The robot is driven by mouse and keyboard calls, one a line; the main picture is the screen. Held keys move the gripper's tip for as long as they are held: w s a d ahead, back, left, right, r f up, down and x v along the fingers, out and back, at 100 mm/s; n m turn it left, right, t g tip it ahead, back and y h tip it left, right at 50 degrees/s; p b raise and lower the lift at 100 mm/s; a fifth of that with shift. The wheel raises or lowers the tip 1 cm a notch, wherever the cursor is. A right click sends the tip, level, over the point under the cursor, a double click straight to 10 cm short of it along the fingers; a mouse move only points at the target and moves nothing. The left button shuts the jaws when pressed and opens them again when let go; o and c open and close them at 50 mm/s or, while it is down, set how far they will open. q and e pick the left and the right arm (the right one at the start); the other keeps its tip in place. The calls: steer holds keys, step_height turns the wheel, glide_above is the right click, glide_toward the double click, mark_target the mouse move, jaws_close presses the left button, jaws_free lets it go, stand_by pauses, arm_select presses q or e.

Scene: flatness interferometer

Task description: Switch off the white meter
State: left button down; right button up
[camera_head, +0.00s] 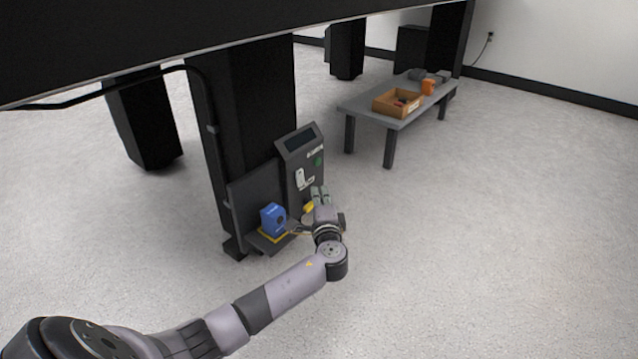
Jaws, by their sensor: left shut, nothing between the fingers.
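A small white device (300,179), which looks like the white meter, is on the front of a dark grey upright unit (290,150) beside a black pillar. Its switch is too small to make out. My left gripper (319,194) is just right of and below the white device, in front of the unit's lower right side. Its fingers are shut with nothing between them. I cannot tell whether the fingertips touch the unit. My right gripper is not in view.
A blue device (272,218) sits on a low yellow-edged shelf left of my gripper. A yellow item (308,207) is close by my fingers. A grey table (362,108) with a wooden box (397,103) stands behind right. The floor at right is clear.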

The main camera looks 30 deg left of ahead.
arm_select(q)
steer(key=v, duration=0.2)
steer(key=p+v, duration=0.2)
steer(key=v, duration=0.1)
steer(key=shift+s+d+r, duration=0.2)
steer(key=shift+s+r, duration=0.05)
